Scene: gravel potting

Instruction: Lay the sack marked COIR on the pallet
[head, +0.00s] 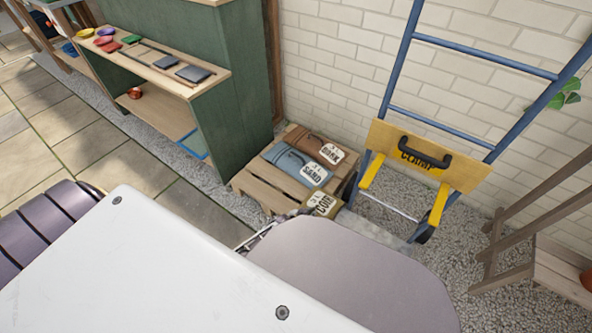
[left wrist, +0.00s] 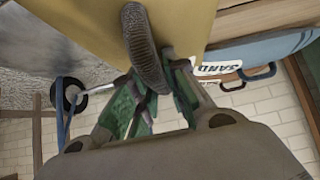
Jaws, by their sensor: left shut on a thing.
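The tan-yellow sack marked COIR (head: 322,204) is at the near right end of the wooden pallet (head: 261,187), beside the blue SAND sack (head: 285,159). I cannot tell whether it rests on the pallet or hangs just above it. My left gripper (left wrist: 152,92) is shut on its dark handle (left wrist: 146,45). The sack's yellow face (left wrist: 80,22) fills the top of the left wrist view. In the head view, my own arm hides most of the left gripper and the sack's near side. My right gripper is not in view.
The brown BARK sack (head: 304,138) lies at the pallet's far end. A blue hand truck with a yellow CLAMP board (head: 463,170) stands close on the right against the brick wall. A green shelf unit (head: 233,103) stands to the left. Gravel surrounds the pallet.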

